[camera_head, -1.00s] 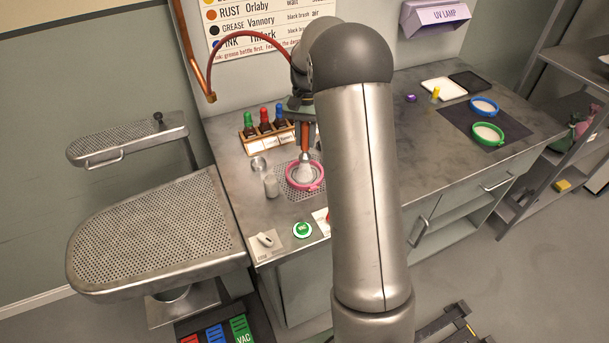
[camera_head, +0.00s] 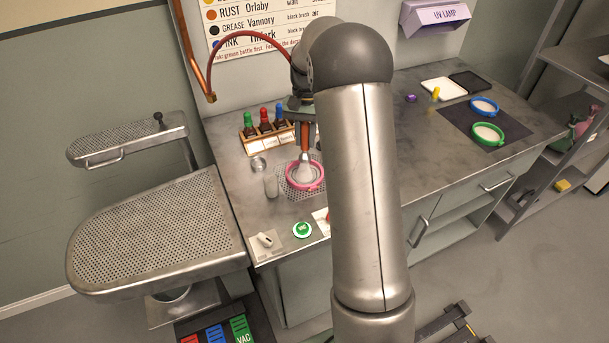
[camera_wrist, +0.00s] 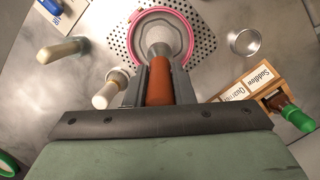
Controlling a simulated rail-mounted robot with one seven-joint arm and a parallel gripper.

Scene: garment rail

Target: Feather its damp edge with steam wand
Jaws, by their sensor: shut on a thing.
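My gripper (camera_wrist: 160,85) is shut on the orange handle of the steam wand (camera_wrist: 159,92), with a dark finger on each side. The wand points down, its pale head over the pink hoop (camera_wrist: 190,28). Pale cloth (camera_wrist: 176,35) is stretched in this hoop, which lies on a perforated plate (camera_wrist: 203,40). In the head view the wand (camera_head: 304,140) stands above the pink hoop (camera_head: 318,184), left of my arm. I cannot tell whether the head touches the cloth. The damp edge is not clear, and part of the cloth is hidden behind the wand.
A rack (camera_head: 268,143) of capped bottles stands behind the hoop. A green button (camera_head: 302,230) is in front. Blue (camera_head: 484,106) and green (camera_head: 489,134) hoops lie at the right.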

